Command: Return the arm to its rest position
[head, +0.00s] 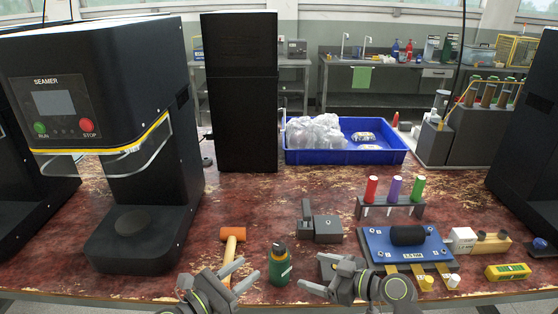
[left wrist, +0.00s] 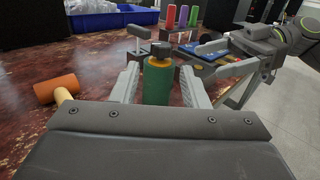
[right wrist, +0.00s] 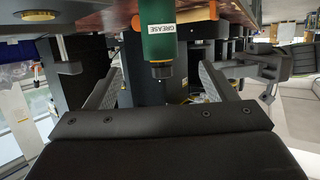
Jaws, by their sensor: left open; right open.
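My left gripper (head: 246,270) is open and empty near the front edge of the table, left of a green grease bottle (head: 279,266). The bottle stands upright with a dark cap. In the left wrist view the bottle (left wrist: 158,82) shows ahead, between the open fingers in the picture. My right gripper (head: 311,271) is open and empty, right of the bottle. In the right wrist view the bottle (right wrist: 159,35) appears cap down, labelled GREASE, beyond the fingers. Neither gripper appears to hold the bottle.
An orange mallet (head: 232,238) lies left of the bottle. A black seamer (head: 105,90) stands at left. A blue plate (head: 380,245) and a rack with red, purple and green handles (head: 390,212) are at right. A blue bin (head: 345,157) sits behind; the table's middle has bare patches.

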